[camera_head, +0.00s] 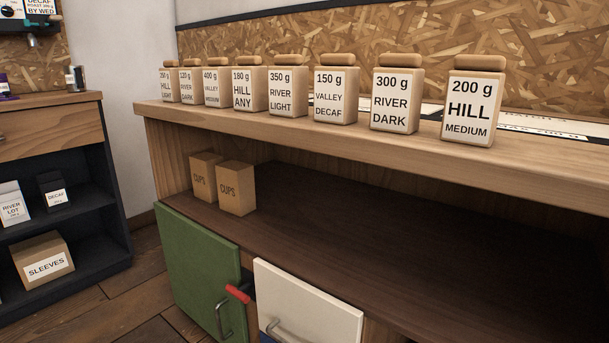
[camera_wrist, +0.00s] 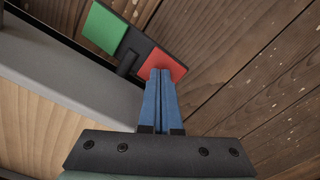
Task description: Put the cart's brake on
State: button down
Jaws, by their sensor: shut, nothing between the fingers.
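A dark rocker pedal (camera_wrist: 133,47) with a green pad (camera_wrist: 104,28) at one end and a red pad (camera_wrist: 166,62) at the other shows in the wrist view. It joins a grey bar (camera_wrist: 70,85), which seems to be part of the cart, by a short dark stem. My gripper (camera_wrist: 161,72) is shut and empty, its blue fingers side by side. The fingertips overlap the near edge of the red pad; I cannot tell whether they touch it. The pedal, the cart and my gripper do not clearly show in the head view.
In the head view, a wooden counter (camera_head: 365,148) carries a row of labelled jars (camera_head: 396,99). Below are two cups boxes (camera_head: 236,187), a green door (camera_head: 195,265) with a red piece (camera_head: 237,293), and a white front (camera_head: 310,300). Plank floor (camera_wrist: 235,50) lies beyond the pedal.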

jog(key=shift+f+b, duration=0.45)
jog(key=shift+f, duration=0.25)
notch_tip(320, 180, up, 7)
jog(key=p, duration=0.8)
jog(key=shift+r, duration=0.15)
